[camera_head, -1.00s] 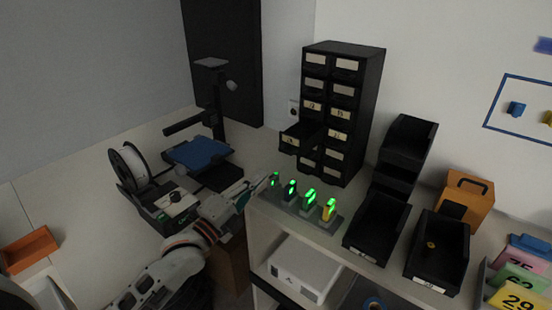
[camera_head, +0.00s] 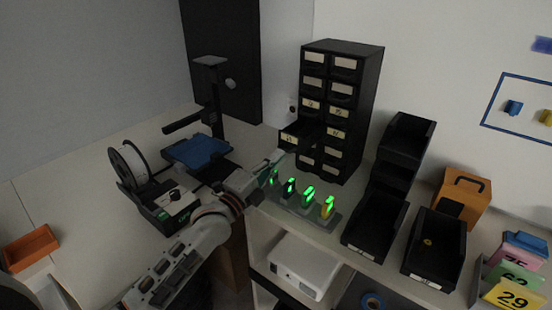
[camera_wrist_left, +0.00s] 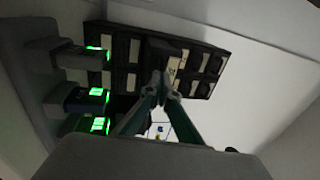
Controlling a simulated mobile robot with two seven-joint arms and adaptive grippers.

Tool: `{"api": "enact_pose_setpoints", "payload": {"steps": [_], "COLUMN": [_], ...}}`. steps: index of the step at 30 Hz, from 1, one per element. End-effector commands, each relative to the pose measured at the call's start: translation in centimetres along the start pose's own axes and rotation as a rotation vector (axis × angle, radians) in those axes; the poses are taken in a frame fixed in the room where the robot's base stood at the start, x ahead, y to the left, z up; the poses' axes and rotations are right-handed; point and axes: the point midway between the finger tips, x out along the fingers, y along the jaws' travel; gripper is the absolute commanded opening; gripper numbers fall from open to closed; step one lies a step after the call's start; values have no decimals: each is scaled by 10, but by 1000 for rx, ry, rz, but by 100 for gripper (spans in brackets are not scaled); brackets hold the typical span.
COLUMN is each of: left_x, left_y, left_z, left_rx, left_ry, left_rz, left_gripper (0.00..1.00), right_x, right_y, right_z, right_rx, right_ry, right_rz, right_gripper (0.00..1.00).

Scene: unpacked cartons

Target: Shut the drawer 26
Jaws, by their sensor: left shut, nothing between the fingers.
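A black drawer cabinet (camera_head: 362,115) with pale labels stands against the wall. One drawer (camera_head: 297,136) in its left column sticks out; its number is too small to read. The cabinet also shows in the left wrist view (camera_wrist_left: 130,48), turned on its side, with the pulled-out drawer (camera_wrist_left: 163,49) in front. My left gripper (camera_head: 288,156) is shut and empty, just below and in front of that drawer. In the left wrist view its fingertips (camera_wrist_left: 162,80) are together near the drawer's label; I cannot tell whether they touch. My right gripper is not in view.
A rack of devices with green lights (camera_head: 306,205) stands close beside my left gripper. Black bins (camera_head: 376,226) and an orange box (camera_head: 464,195) are to the right. A 3D printer with a blue bed (camera_head: 197,152) and a white spool (camera_head: 127,165) stands on the left.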

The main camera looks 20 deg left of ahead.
Motion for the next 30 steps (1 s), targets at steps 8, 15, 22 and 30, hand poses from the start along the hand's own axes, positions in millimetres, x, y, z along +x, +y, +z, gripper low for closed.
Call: {"api": "enact_pose_setpoints", "payload": {"steps": [8, 15, 22, 30], "left_x": [44, 73, 75, 75], "left_y": [9, 15, 14, 15], "left_z": [0, 0, 0, 0], "left_rx": [1, 0, 0, 0], "left_ry": [0, 0, 1, 1], "left_rz": [-2, 0, -1, 0], "left_gripper": [0, 0, 0, 0], "right_x": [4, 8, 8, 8], "right_y": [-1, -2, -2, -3], "right_z": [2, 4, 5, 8], "right_rx": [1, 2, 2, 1], "right_ry": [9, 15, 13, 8], "right_rz": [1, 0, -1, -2], "right_gripper": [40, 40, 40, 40]}}
